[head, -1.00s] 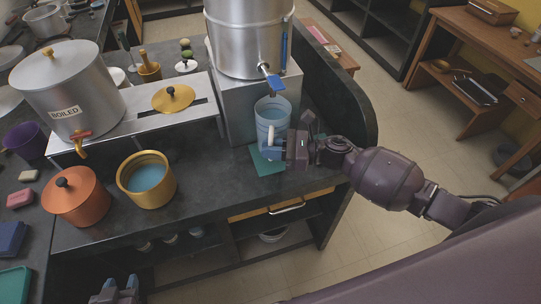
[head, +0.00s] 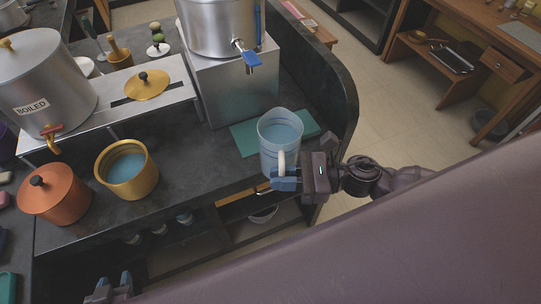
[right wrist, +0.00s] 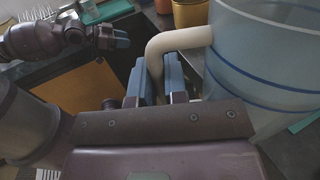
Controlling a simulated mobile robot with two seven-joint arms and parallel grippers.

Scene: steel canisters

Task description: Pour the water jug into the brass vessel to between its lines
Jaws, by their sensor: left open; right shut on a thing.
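The water jug (head: 281,147) is clear, with blue lines and a cream handle, and holds bluish water. My right gripper (head: 287,180) is shut on its handle (right wrist: 180,42). The jug looks upright, in front of the green mat near the counter's front edge; I cannot tell its height above the counter.
A copper pot (head: 54,194) with a lid stands left of the brass vessel. A large "BOILED" canister (head: 45,85) with a tap and a steel canister (head: 219,25) with a blue tap stand behind. The green mat (head: 246,138) is partly bare. Counter between vessel and jug is clear.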

